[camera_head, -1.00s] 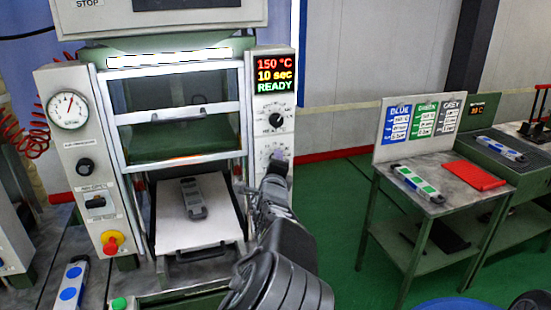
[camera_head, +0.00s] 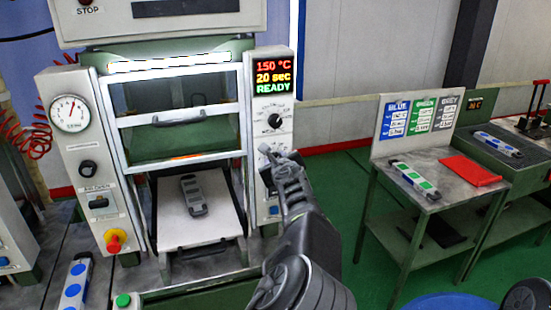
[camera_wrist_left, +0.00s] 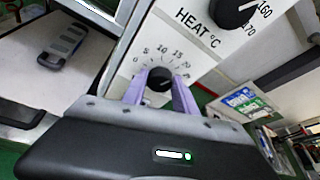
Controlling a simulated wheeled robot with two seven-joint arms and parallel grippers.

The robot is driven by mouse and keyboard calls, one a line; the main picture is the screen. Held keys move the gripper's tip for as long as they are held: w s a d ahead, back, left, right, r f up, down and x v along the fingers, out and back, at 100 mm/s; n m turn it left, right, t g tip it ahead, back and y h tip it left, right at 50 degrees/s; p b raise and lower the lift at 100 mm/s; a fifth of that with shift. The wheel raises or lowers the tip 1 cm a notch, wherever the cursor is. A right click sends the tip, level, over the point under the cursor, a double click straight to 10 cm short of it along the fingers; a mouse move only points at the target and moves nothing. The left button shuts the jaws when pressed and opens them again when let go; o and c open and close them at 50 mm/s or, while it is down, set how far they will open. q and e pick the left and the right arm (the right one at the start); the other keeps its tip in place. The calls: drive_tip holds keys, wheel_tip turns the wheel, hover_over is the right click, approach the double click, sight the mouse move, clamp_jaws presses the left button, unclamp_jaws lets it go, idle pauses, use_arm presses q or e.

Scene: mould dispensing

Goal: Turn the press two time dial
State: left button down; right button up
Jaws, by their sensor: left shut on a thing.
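The press (camera_head: 110,110) has a right panel with a display (camera_head: 273,77) reading 150 °C, 20 sec, READY. The upper heat dial (camera_head: 275,121) is a black knob; it also shows in the left wrist view (camera_wrist_left: 232,10). Below it sits the time dial, a black knob (camera_wrist_left: 159,78) over a scale with 0, 5, 10, 15, 20 readable in the left wrist view. My left gripper (camera_wrist_left: 158,92) is shut on this knob, with one purple finger on each side. In the head view my left gripper (camera_head: 269,157) largely hides the dial. My right gripper is not in view.
A grey mould (camera_head: 194,195) lies on the white press plate (camera_head: 220,225). The left panel has a gauge (camera_head: 69,113) and a red knob (camera_head: 115,241). A side table (camera_head: 440,205) at right holds a green-marked mould (camera_head: 415,178) and a red plate (camera_head: 471,171).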

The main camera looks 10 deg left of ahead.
use_arm(q)
drive_tip(key=shift+m, duration=0.4)
drive_tip(key=shift+d+g, duration=0.1)
drive_tip(key=shift+g, duration=0.2)
drive_tip(key=c, duration=1)
unclamp_jaws()
drive_tip(key=shift+o, duration=0.2)
drive_tip(key=b+v, duration=0.2)
drive_tip(key=v, duration=0.5)
drive_tip(key=shift+s+d+b, duration=0.2)
drive_tip(key=shift+s+b, duration=0.1)
drive_tip(key=shift+b, duration=0.05)
